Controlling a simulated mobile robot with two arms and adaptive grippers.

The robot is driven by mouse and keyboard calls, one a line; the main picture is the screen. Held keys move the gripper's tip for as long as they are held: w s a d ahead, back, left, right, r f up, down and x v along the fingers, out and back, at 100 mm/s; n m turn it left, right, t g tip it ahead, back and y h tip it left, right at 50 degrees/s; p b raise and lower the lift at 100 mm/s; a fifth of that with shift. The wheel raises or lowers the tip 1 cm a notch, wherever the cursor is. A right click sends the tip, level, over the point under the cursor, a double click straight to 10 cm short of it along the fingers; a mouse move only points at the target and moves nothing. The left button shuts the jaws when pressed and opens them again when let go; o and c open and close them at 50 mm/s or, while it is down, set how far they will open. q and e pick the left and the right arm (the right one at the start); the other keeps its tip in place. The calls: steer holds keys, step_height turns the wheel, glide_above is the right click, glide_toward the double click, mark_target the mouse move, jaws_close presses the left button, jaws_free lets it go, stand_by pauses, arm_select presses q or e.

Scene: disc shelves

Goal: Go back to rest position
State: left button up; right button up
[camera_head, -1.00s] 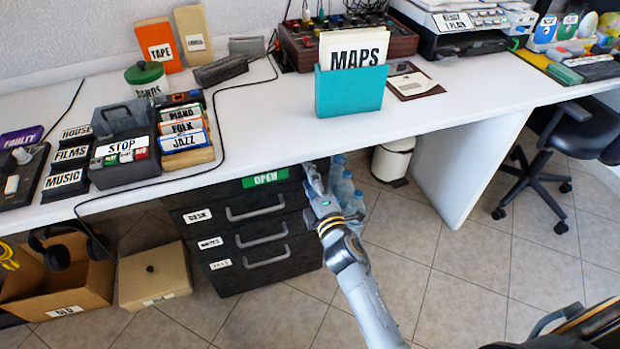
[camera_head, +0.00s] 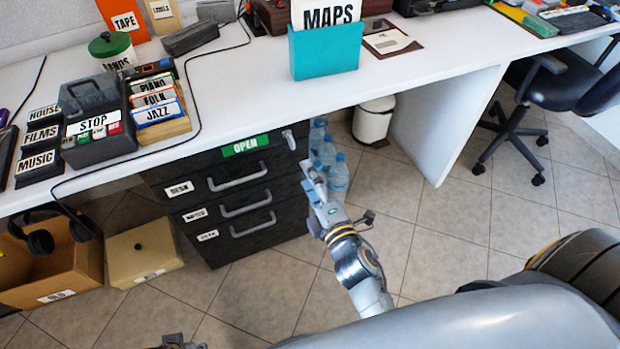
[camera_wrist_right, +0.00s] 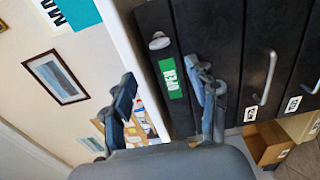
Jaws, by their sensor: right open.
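My right gripper (camera_head: 314,182) is in front of the right edge of the black drawer cabinet (camera_head: 228,229), beside the water bottles. It is empty, and its two fingers stand apart in the right wrist view (camera_wrist_right: 166,88). There the cabinet's dark front and green OPEN label (camera_wrist_right: 171,79) show beyond the fingers. A small dark part at the bottom edge of the head view (camera_head: 178,342) seems to belong to my left gripper; its fingers are cut off.
The white desk (camera_head: 420,75) runs above the cabinet, with a teal MAPS holder (camera_head: 325,52). Bottles (camera_head: 337,176) and a white bin (camera_head: 373,122) stand under it. An office chair (camera_head: 530,115) is at right. Boxes (camera_head: 145,252) lie at left. Tiled floor in front is free.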

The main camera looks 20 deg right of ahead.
stand_by(0.5)
steer(key=s+d+f+m+g+h, duration=0.1)
steer(key=s+d+f+m+g, duration=0.2)
steer(key=f+m, duration=0.25)
steer(key=s+d+f+m+g+h, duration=0.25)
steer(key=f+m+g, duration=0.2)
steer(key=f, duration=0.25)
steer(key=s+a+f+m+g+y+p, duration=0.25)
steer(key=s+f+m+g+p, duration=0.45)
steer(key=s+f, duration=0.9)
arm_select(q)
steer(key=s+a+f+g+p, duration=0.1)
steer(key=s+f+p, duration=0.3)
steer(key=s, duration=0.6)
steer(key=s+a+f+p, duration=0.2)
steer(key=s+f+p, duration=0.2)
steer(key=s+p, duration=0.3)
steer(key=s, duration=0.2)
steer(key=shift+s+a+f+g+p, duration=0.15)
steer(key=shift+s+f+g+p, duration=0.2)
steer(key=shift+s+g, duration=0.05)
arm_select(e)
steer(key=s+d+f+g, duration=0.2)
steer(key=s+d, duration=0.1)
steer(key=s, duration=1.5)
steer(key=shift+d+n, duration=0.2)
steer(key=shift+n, duration=0.2)
